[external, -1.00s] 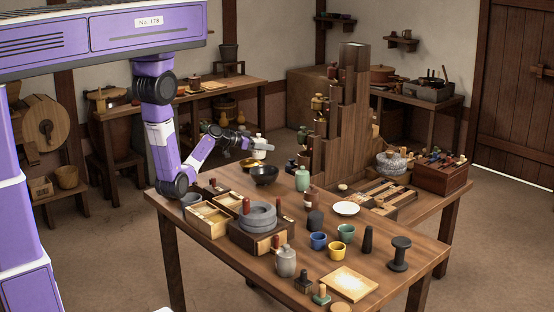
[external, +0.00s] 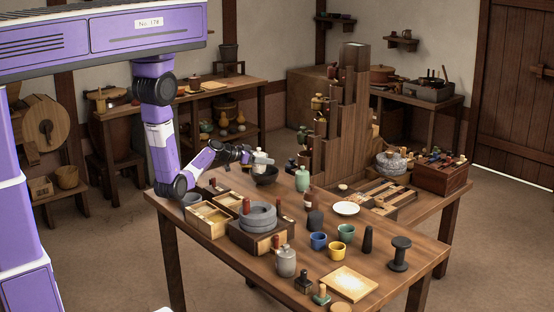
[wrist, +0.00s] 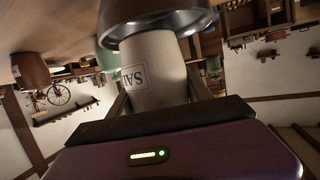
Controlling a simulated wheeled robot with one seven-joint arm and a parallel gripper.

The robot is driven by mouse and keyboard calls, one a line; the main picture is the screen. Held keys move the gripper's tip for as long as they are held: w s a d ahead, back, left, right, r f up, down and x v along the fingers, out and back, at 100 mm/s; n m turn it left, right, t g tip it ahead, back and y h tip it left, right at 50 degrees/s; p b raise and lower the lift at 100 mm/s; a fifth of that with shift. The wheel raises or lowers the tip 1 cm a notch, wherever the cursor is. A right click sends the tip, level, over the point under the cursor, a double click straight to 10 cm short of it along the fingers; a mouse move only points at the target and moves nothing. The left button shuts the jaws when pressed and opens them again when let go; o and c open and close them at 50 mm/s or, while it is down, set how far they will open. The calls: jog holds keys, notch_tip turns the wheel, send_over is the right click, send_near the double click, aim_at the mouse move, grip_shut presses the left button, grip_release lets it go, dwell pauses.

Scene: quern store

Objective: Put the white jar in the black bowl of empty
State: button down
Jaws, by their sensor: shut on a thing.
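The white jar (external: 258,161) is upright at the far side of the front table. My gripper (external: 258,160) is shut on it. The black bowl (external: 265,179) is on the table directly below the jar. Its dark rounded body also shows at the top of the wrist view (wrist: 155,22), across the jar's lower end. I cannot tell whether the jar touches the inside of the bowl.
A green bottle (external: 303,180) stands to the right of the bowl. A stepped wooden tower (external: 345,125) rises behind it. Wooden trays (external: 208,222) and a grey stone quern (external: 258,216) stand nearer. Cups and a white plate (external: 346,209) lie farther right.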

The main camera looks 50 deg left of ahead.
jog(key=shift+f+b, duration=0.45)
jog(key=shift+b, duration=0.2)
jog(key=shift+c, duration=2.2)
grip_release()
jog(key=shift+r+p, duration=0.65)
jog(key=shift+p, duration=0.25)
jog(key=b+v, duration=0.1)
jog(key=v, duration=1.1)
